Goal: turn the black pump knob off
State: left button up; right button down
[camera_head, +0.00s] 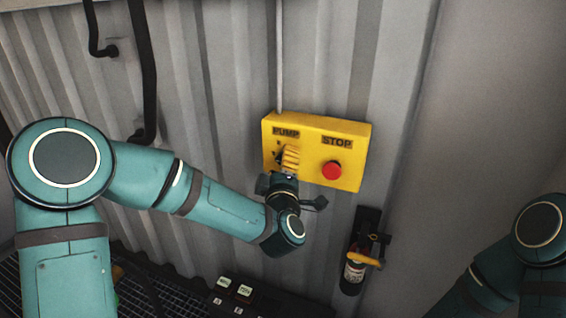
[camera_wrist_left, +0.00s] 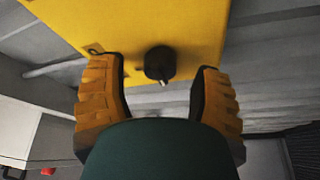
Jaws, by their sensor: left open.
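The yellow control box (camera_head: 352,130) is on the corrugated wall, with a PUMP label at left and a STOP label at right. The black pump knob (camera_head: 278,156) is below the PUMP label, mostly hidden by my left gripper (camera_head: 289,160). In the left wrist view the knob (camera_wrist_left: 158,61) shows whole, with a pale pointer mark. The orange-padded fingers are open on either side of it, with a visible gap to each. I cannot tell whether they reach its depth. My right gripper is out of view; only part of its arm shows at lower right.
A red STOP button (camera_head: 332,170) is on the box, right of my left gripper. A thin conduit (camera_head: 279,60) runs up from the box. Small labelled buttons (camera_head: 243,292) are below.

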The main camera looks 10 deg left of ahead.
pick_arm(q)
jog(key=v, duration=1.1)
jog(key=shift+s, duration=0.15)
